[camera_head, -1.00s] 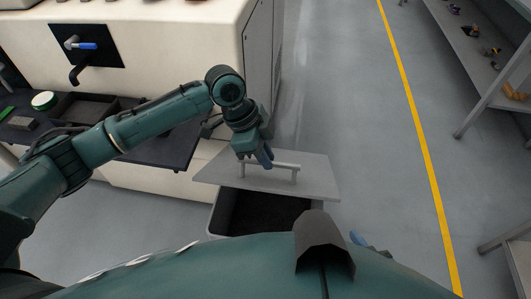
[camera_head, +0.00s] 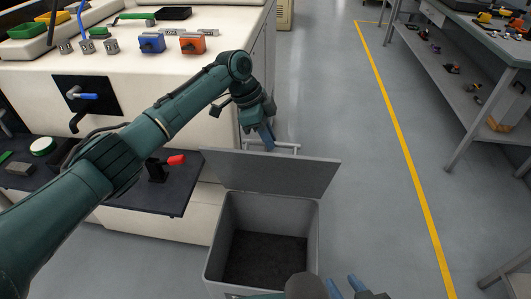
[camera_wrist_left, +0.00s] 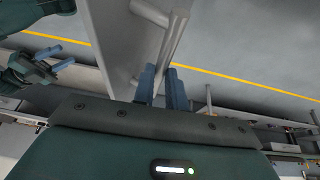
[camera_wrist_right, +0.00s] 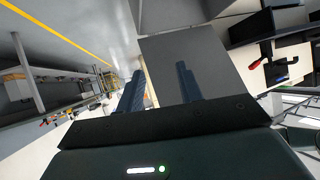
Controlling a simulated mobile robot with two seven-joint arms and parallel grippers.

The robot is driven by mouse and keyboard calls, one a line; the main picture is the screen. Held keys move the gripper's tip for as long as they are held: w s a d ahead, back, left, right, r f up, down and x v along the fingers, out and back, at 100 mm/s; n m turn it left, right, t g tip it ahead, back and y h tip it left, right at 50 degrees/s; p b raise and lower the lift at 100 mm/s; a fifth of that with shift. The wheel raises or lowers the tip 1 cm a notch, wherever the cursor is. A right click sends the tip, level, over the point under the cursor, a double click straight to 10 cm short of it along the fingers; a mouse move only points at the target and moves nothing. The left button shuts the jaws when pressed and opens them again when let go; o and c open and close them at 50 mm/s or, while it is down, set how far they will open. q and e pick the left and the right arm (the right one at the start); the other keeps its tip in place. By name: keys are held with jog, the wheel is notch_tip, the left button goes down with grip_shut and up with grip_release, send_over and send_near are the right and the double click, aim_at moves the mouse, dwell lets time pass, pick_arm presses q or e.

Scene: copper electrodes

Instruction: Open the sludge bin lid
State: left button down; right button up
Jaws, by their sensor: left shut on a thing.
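The sludge bin (camera_head: 212,262) is a grey open-topped box on the floor in front of the machine, with dark sludge (camera_head: 262,262) inside. Its flat grey lid (camera_head: 270,174) is tilted up steeply at the bin's far side, leaving the mouth uncovered. The lid's bar handle (camera_head: 287,147) shows beyond its top edge and also in the left wrist view (camera_wrist_left: 174,35). My left gripper (camera_head: 268,140) is shut on the handle. My right gripper (camera_head: 346,288) is open and empty near the bin's front right; its fingers are apart in the right wrist view (camera_wrist_right: 160,75).
The cream machine (camera_head: 160,215) stands left of the bin, with a dark shelf (camera_head: 130,198) carrying a red-handled lever (camera_head: 166,165). A workbench (camera_head: 470,60) stands at the right. The floor between the bin and the yellow line (camera_head: 408,155) is clear.

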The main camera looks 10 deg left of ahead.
pick_arm(q)
jog(key=shift+w+f+b, duration=0.25)
jog(key=shift+w+b, duration=0.3)
jog(key=shift+w, duration=0.75)
jog(key=c, duration=1.6)
grip_release()
jog(key=shift+w+f, duration=0.1)
jog(key=shift+w, duration=0.15)
jog(key=shift+o, duration=0.8)
jog(key=v, duration=1.3)
jog(key=shift+r, duration=0.35)
